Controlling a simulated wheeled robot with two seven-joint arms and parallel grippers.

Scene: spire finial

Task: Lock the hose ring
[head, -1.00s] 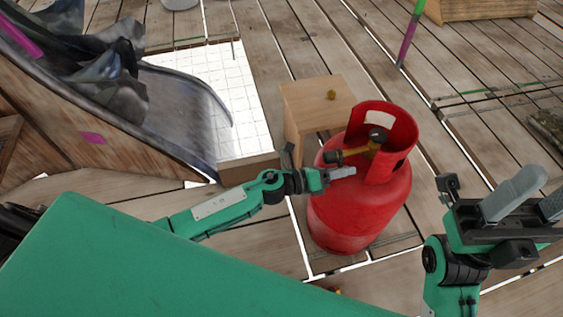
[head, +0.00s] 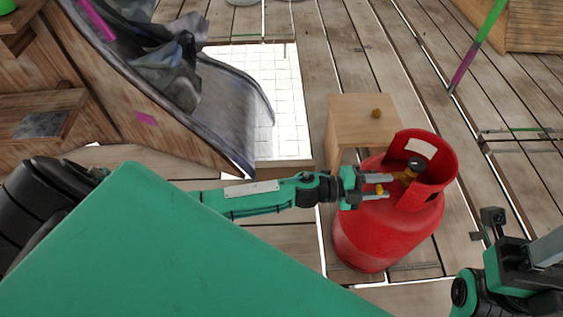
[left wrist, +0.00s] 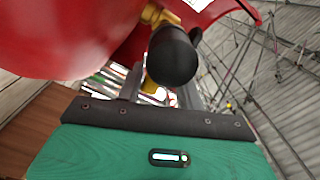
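The red gas cylinder (head: 372,235) stands upright on the deck. Its valve with brass fittings (head: 405,176) and a black knob (head: 415,163) sits inside the collar. My left gripper (head: 379,187) is at the cylinder's left shoulder, fingers apart, with a brass end between them. In the left wrist view, the black knob (left wrist: 172,55) hides part of the brass piece (left wrist: 151,88) between the fingers; contact is unclear. I cannot tell which brass part is the hose ring. My right gripper (head: 546,252) is cut off at the right edge, away from the cylinder.
A wooden box (head: 350,120) with a small brass piece (head: 376,113) on top stands behind the cylinder. A wooden ramp-like structure with a dark crumpled sheet (head: 165,65) is at left. A green and purple pole (head: 478,45) stands at back right.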

